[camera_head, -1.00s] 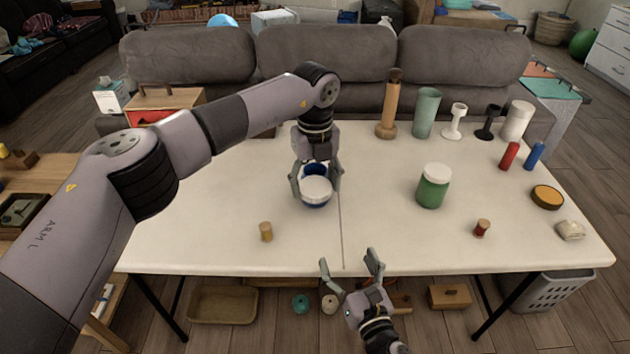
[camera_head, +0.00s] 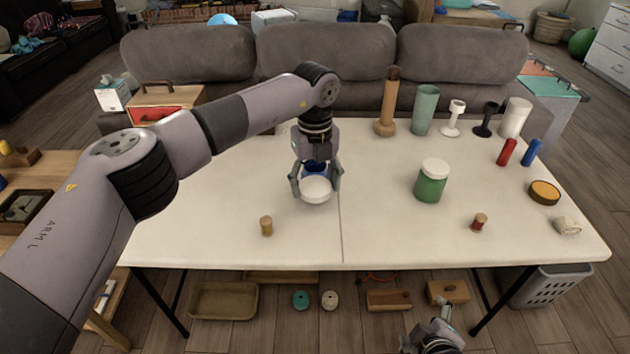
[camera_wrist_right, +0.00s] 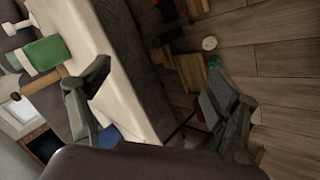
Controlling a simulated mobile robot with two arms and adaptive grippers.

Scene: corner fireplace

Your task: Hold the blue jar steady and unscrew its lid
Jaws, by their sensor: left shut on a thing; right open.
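The blue jar (camera_head: 314,167) is at the middle of the white table in the head view, partly hidden by my left gripper. Its white lid (camera_head: 316,190) faces me, so the jar looks tilted toward me. The lid is on the jar. My left gripper (camera_head: 316,184) comes down from behind and is shut on the jar, with one finger on each side. My right gripper (camera_head: 430,326) is open and empty, low in front of the table's front edge and well to the right of the jar. Its spread fingers also show in the right wrist view (camera_wrist_right: 155,85).
A green jar with a white lid (camera_head: 431,181) stands right of the blue jar. A small cork-coloured cylinder (camera_head: 266,226) and a red-brown spool (camera_head: 479,222) stand near the front. Tall vases and cups line the back right. The table front between the small pieces is clear.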

